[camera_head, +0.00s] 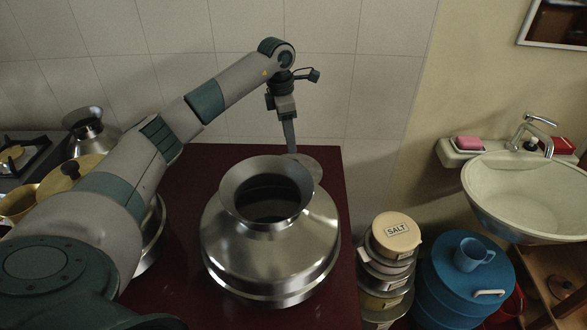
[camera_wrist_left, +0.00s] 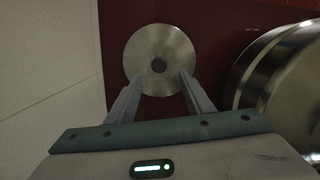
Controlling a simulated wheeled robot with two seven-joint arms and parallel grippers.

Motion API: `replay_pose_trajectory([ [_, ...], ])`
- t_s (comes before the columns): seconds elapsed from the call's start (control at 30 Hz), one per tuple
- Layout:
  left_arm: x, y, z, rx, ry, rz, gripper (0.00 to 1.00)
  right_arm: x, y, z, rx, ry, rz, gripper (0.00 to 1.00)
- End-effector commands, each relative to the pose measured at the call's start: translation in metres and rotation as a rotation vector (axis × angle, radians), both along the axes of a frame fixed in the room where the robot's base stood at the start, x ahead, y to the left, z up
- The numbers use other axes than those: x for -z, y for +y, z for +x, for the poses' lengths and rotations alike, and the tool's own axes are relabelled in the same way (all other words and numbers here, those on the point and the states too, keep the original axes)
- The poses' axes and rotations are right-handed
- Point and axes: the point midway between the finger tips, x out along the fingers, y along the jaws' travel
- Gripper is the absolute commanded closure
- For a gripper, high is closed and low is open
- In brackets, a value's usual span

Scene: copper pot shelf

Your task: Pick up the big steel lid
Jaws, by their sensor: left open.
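A round steel lid (camera_head: 312,166) lies on the dark red tabletop behind the big steel pot, which partly hides it in the head view. In the left wrist view the whole lid (camera_wrist_left: 145,48) shows as a flat disc with a small dark knob at its centre. My left gripper (camera_head: 290,147) points down over the lid. In the left wrist view its two fingers (camera_wrist_left: 160,80) are apart and empty, with their tips over the near part of the disc, on either side of the knob's line. The gap in height is hard to tell. My right gripper is not in view.
The wide-necked steel pot (camera_head: 270,240) stands close beside the lid. A tiled wall (camera_head: 330,100) rises behind the red table (camera_head: 175,240). A stack of tins (camera_head: 388,265), a blue drum (camera_head: 460,285) with a mug and a sink (camera_head: 520,190) are to the right.

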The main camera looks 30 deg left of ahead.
Motion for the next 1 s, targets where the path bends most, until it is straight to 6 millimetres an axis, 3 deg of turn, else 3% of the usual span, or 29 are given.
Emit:
replay_pose_trajectory([
  [0.2,0.027,-0.003,0.002,0.001,0.002,-0.001,0.52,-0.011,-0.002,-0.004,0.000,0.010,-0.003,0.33],
  [0.67,0.034,-0.003,0.003,0.000,0.001,-0.001,0.52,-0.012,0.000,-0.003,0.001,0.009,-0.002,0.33],
  [1.0,0.060,-0.005,0.007,-0.001,0.004,-0.002,0.52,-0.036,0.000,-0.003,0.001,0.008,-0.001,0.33],
])
